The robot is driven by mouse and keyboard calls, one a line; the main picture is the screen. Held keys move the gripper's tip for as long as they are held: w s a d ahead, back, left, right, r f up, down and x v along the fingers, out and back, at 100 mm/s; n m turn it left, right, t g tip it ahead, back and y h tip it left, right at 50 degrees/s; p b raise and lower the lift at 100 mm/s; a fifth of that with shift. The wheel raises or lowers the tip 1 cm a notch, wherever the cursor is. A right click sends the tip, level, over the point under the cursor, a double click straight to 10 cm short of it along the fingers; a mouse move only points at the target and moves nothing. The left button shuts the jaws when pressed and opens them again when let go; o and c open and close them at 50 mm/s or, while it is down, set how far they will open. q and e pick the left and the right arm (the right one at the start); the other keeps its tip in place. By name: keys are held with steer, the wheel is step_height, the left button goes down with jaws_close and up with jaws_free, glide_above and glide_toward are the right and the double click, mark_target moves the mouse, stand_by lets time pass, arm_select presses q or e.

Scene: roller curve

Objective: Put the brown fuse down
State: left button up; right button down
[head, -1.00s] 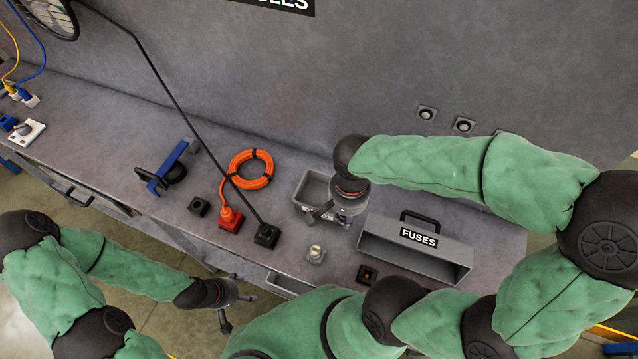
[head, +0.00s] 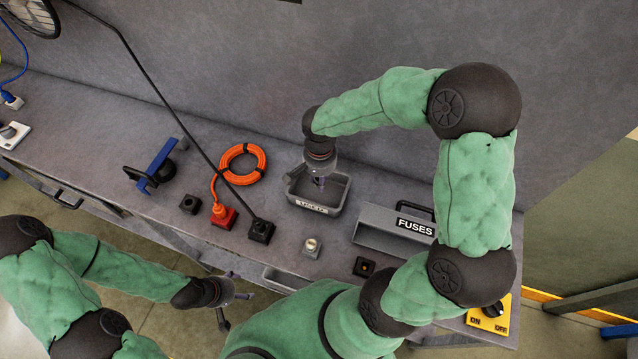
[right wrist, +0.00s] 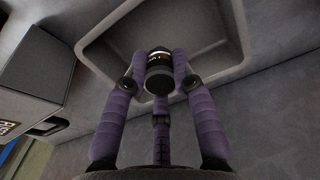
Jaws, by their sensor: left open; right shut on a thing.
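My right gripper (head: 319,181) points down over the grey tray (head: 336,207) with a small label on its front. In the right wrist view my right gripper (right wrist: 158,72) is shut on the fuse (right wrist: 159,76), a short dark cylinder with a pale band. The fuse shows against the inside of the tray (right wrist: 232,73); whether it touches the tray floor I cannot tell. In the head view the fuse is hidden. My left gripper (head: 236,304) is open and empty, low in front of the bench.
The FUSES box (head: 378,233) stands right of the tray. A pale round fitting (head: 312,246) and a dark socket (head: 364,266) sit in front. An orange cable coil (head: 242,164), red plug block (head: 222,217) and black block (head: 261,230) lie left.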

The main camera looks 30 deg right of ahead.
steer(key=shift+w+f, duration=0.3)
steer(key=shift+f, duration=0.15)
steer(key=shift+f+b, duration=0.3)
steer(key=shift+f, duration=1.1)
steer(key=shift+f+b, duration=0.35)
steer(key=shift+b, duration=0.05)
steer(key=shift+f+b, duration=0.25)
steer(key=shift+b, duration=0.1)
steer(key=c, duration=1)
jaws_free()
steer(key=shift+r, duration=0.2)
